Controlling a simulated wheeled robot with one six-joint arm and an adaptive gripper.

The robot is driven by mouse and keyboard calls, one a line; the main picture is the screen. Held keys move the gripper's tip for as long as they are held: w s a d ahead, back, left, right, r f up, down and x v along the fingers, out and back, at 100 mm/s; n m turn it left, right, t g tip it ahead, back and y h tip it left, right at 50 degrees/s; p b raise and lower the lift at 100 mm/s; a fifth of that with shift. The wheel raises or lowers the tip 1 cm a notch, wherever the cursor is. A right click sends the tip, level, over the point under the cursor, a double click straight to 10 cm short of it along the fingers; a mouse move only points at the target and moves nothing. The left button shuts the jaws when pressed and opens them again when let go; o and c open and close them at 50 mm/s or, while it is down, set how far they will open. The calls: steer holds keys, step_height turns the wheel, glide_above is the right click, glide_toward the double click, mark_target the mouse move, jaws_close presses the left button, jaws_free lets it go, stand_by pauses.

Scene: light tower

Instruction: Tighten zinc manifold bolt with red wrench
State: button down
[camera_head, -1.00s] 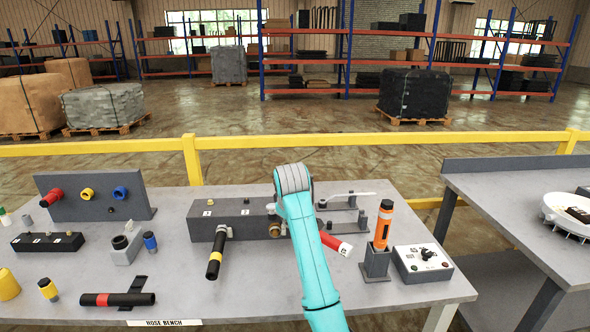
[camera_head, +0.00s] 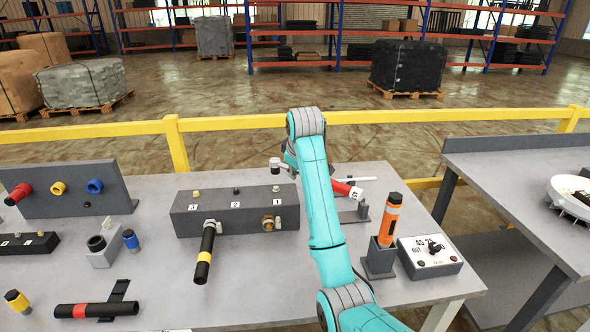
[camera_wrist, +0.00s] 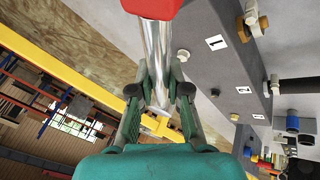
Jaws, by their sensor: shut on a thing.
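The red wrench has a red handle (camera_head: 345,189) with a pale end and a silver shaft (camera_wrist: 158,50). My gripper (camera_wrist: 159,100) is shut on this shaft; in the head view my arm mostly hides the grip. The dark manifold block (camera_head: 222,216) carries labels 3, 2 and 1 from left to right. Small bolts stand on top: one near 1 (camera_head: 276,188), one near 2 (camera_head: 236,190), one near 3 (camera_head: 196,194). I cannot tell surely which is zinc.
A black hose with a yellow band (camera_head: 204,262) hangs from the manifold's front. An orange tool (camera_head: 389,219) stands in a grey holder, beside a control box (camera_head: 430,257). A panel with coloured fittings (camera_head: 75,187) is at the left. A yellow rail (camera_head: 230,123) runs behind.

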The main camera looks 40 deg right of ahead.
steer(key=shift+f, duration=2.2)
steer(key=shift+f, duration=1)
steer(key=c, duration=1.8)
jaws_free()
jaws_close()
steer(key=shift+a, duration=0.1)
steer(key=shift+s+a+m+h, duration=0.1)
steer(key=shift+a+m+h, duration=0.3)
steer(key=shift+m, duration=0.3)
steer(key=shift+a+f, duration=0.1)
